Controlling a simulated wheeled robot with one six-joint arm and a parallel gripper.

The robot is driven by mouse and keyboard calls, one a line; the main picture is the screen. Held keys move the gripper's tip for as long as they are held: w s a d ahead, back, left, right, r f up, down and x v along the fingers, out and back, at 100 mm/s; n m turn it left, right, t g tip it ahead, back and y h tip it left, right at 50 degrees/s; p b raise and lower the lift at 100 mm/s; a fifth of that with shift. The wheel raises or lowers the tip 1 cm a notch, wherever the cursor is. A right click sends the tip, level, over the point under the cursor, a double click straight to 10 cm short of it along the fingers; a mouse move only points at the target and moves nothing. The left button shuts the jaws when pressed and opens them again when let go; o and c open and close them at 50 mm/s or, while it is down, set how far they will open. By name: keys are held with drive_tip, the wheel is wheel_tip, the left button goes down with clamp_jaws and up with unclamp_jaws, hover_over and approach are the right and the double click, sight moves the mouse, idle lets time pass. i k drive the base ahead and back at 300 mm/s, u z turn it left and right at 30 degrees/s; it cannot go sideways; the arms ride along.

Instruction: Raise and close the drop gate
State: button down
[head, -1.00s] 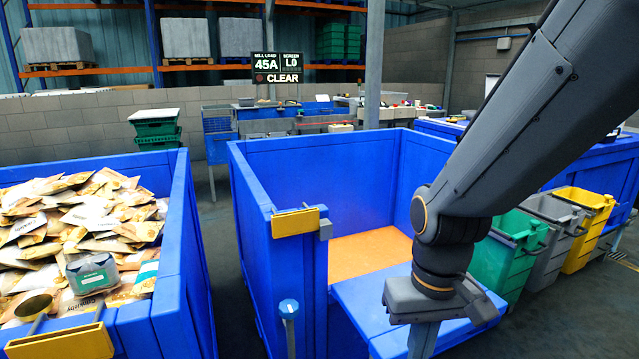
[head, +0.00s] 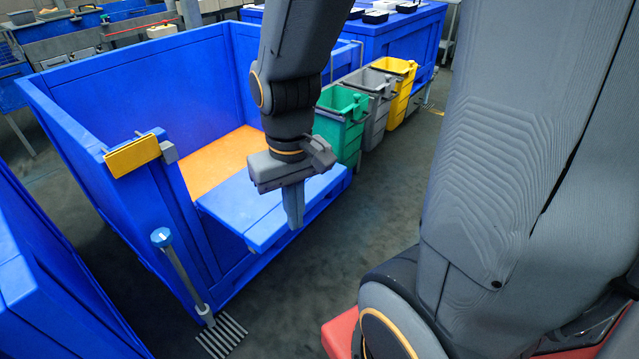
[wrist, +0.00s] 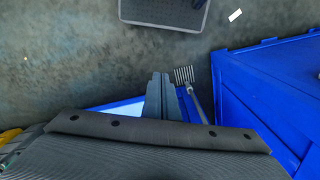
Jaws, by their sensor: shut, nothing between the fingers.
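The blue drop gate (head: 250,212) is folded down and sticks out from the open front of the blue bin (head: 75,115), roughly level. Part of it also shows in the wrist view (wrist: 112,108), mostly hidden behind the gripper body. My gripper (head: 293,222) is shut and empty, fingers pointing down beside the gate's outer edge. It also shows in the wrist view (wrist: 160,82). I cannot tell whether it touches the gate. A yellow latch plate (head: 132,156) with a grey block (head: 169,152) sits on top of the bin's left front post.
A blue-knobbed grey rod (head: 182,270) with a slatted foot stands left of the gate. Another blue bin (head: 40,290) is at the lower left. Green (head: 338,125), grey (head: 372,95) and yellow (head: 402,80) bins stand right. Floor before the gate is clear.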

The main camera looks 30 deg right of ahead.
sight(236, 202)
drive_tip(key=z, duration=2.15)
drive_tip(key=k, duration=1.3)
drive_tip(key=u, duration=2.05)
drive_tip(key=i, duration=0.5)
drive_tip(key=u, duration=0.1)
